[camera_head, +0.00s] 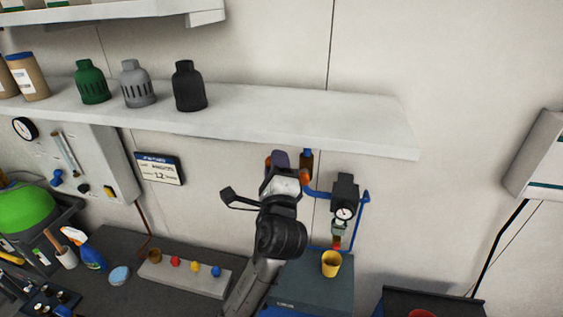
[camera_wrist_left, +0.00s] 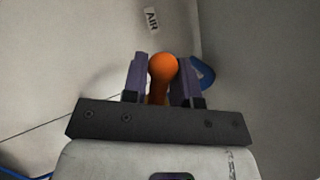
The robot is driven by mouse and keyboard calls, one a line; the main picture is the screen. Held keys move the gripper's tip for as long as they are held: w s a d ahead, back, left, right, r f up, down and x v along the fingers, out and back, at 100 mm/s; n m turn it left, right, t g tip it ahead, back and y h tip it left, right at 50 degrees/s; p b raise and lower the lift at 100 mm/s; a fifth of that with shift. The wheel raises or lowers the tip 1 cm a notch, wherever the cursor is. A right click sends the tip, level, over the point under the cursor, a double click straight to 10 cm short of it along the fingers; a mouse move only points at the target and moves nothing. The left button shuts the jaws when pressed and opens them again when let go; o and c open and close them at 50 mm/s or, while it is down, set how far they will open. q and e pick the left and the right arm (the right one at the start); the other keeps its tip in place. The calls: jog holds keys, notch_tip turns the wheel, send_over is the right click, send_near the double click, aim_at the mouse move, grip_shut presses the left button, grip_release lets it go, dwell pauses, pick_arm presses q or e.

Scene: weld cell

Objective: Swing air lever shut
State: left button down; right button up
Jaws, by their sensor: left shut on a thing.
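The air lever (camera_wrist_left: 162,72) has an orange rounded handle. In the left wrist view it sits between the two fingers of my left gripper (camera_wrist_left: 161,84), which is shut on it. A blue part (camera_wrist_left: 203,73) shows just right of the fingers, and an AIR label (camera_wrist_left: 152,19) is on the wall above. In the head view my left gripper (camera_head: 286,166) reaches up to the wall just under the shelf, beside the blue air pipe (camera_head: 319,192). There the gripper hides much of the lever. My right gripper is not in view.
A shelf (camera_head: 330,130) with green, grey and black caps overhangs the gripper closely. A black regulator with a gauge (camera_head: 344,212) is to the right. A spray bottle (camera_head: 85,248) is at lower left.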

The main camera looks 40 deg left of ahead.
pick_arm(q)
jog(key=shift+s+a+f+n+g+b, duration=0.1)
jog(key=shift+f+n+g, duration=0.35)
jog(key=shift+n, duration=0.6)
jog(key=shift+a+f+n+g+b, duration=0.1)
jog(key=shift+f+n+g, duration=0.35)
jog(key=shift+n, duration=0.55)
jog(key=shift+s+a+f+n+g+b, duration=0.1)
jog(key=shift+f+n+g, duration=0.35)
jog(key=shift+n, duration=0.6)
jog(key=shift+f, duration=0.15)
jog(key=c, duration=1.1)
grip_release()
jog(key=shift+b+v, duration=0.75)
jog(key=shift+v, duration=3)
jog(key=shift+w, duration=0.1)
